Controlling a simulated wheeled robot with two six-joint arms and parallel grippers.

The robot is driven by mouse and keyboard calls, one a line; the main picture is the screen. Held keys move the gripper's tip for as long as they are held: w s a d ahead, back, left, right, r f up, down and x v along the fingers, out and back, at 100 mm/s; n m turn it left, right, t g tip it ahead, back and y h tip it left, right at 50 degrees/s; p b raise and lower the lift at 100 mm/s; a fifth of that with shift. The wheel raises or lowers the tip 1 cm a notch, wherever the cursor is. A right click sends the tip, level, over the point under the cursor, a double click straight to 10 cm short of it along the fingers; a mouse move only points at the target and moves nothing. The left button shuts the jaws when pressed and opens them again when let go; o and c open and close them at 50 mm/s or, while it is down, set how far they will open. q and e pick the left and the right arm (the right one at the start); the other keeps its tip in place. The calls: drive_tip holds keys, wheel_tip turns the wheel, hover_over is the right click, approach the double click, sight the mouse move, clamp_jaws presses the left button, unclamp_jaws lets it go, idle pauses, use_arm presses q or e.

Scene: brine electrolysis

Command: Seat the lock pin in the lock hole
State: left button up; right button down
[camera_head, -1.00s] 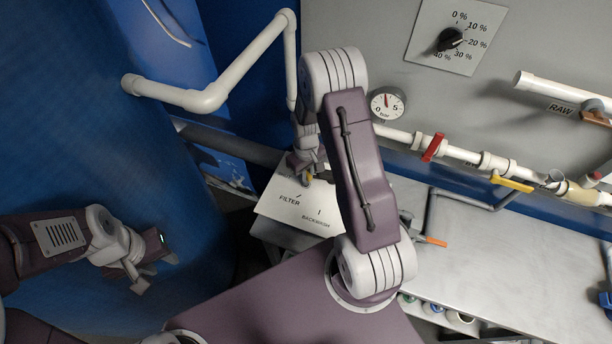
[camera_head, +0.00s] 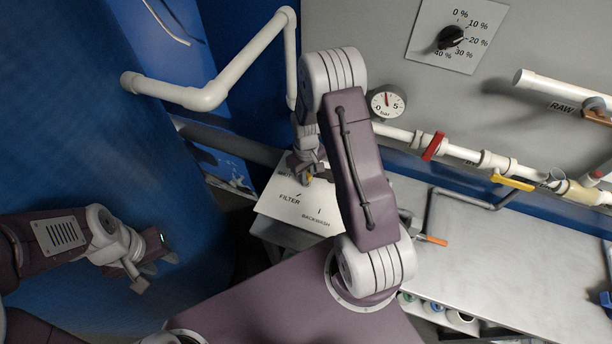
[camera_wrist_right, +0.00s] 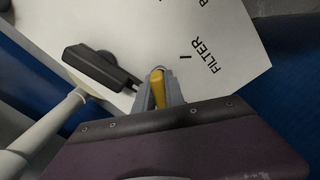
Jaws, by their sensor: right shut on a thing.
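My right gripper (camera_wrist_right: 157,95) is shut on a yellow lock pin (camera_wrist_right: 158,86) in the right wrist view. The pin is over or against the white plate (camera_wrist_right: 215,25), beside the word FILTER; I cannot tell how deep its tip is. The lock hole is not distinguishable. In the head view my right gripper (camera_head: 303,170) is at the plate's upper part, partly behind my own arm. A dark handle (camera_wrist_right: 95,68) lies left of the pin in the wrist view. My left gripper (camera_head: 153,271) is open and empty at the lower left, far from the plate.
White pipe (camera_head: 205,98) runs left of the plate. Behind are a pressure gauge (camera_head: 386,103), a red valve handle (camera_head: 433,146) and a yellow one (camera_head: 512,183). The grey bench (camera_head: 500,260) at right is mostly clear, with an orange-tipped tool (camera_head: 434,240) at its left edge.

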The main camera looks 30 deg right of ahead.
drive_tip(key=c, duration=1.6)
unclamp_jaws()
drive_tip(key=shift+o, duration=1.3)
drive_tip(key=shift+a+r, duration=0.1)
drive_tip(key=shift+a, duration=0.05)
drive_tip(key=shift+w+r, duration=0.1)
drive_tip(key=r, duration=0.4)
drive_tip(key=r+b, duration=0.1)
drive_tip(key=r, duration=0.3)
drive_tip(key=shift+s+r, duration=0.2)
drive_tip(key=shift+r, duration=0.2)
